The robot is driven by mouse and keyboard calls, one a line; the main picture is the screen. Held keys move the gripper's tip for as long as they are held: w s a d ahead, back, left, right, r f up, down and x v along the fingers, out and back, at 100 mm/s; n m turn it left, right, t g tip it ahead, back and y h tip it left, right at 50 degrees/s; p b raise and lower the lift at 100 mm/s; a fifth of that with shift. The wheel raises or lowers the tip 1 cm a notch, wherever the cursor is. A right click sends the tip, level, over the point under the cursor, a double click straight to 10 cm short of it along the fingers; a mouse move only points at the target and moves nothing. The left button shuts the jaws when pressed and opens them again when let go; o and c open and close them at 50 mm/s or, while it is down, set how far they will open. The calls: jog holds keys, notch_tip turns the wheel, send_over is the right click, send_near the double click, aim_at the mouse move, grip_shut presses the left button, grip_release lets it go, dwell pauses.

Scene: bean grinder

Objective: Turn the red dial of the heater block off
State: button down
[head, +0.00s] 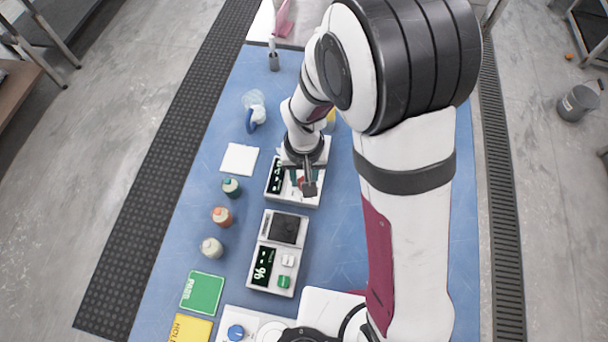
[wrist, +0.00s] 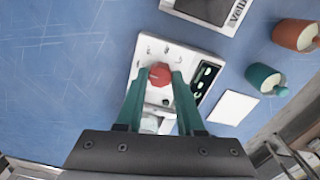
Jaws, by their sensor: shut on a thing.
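The heater block (wrist: 148,52) is a white box with a dark display, under my gripper in the wrist view. Its red dial (wrist: 160,70) sits between the two teal fingers of my gripper (wrist: 160,75). The gripper is shut on the dial, one finger on each side. In the head view the heater block (head: 281,199) lies mid-table, and my gripper (head: 308,186) covers most of its right part. The display (head: 276,176) shows lit digits, too small to read. The dial's pointer setting cannot be made out.
A scale-like device (head: 262,233) with a dark plate stands just in front of the heater block. A white square (head: 240,158) and several small jars, one teal (head: 231,188), lie to the left. Green (head: 202,292) and yellow (head: 191,330) cards lie at the front left.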

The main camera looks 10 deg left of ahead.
jog(key=c, duration=0.5)
grip_release()
jog(key=shift+r, duration=0.1)
notch_tip(320, 180, up, 16)
jog(key=shift+f, duration=0.2)
jog(key=s+d+m, duration=0.2)
jog(key=s+d, duration=0.2)
jog(key=s, duration=0.1)
jog(key=s+d+r+m+y, duration=0.1)
jog(key=s+d+m, duration=0.2)
jog(key=s+d, duration=0.1)
jog(key=s+d+r+m, duration=0.1)
jog(key=s+d+m, duration=0.2)
jog(key=s+d, duration=0.2)
jog(key=shift+s+y, duration=0.4)
jog(key=shift+s, duration=0.15)
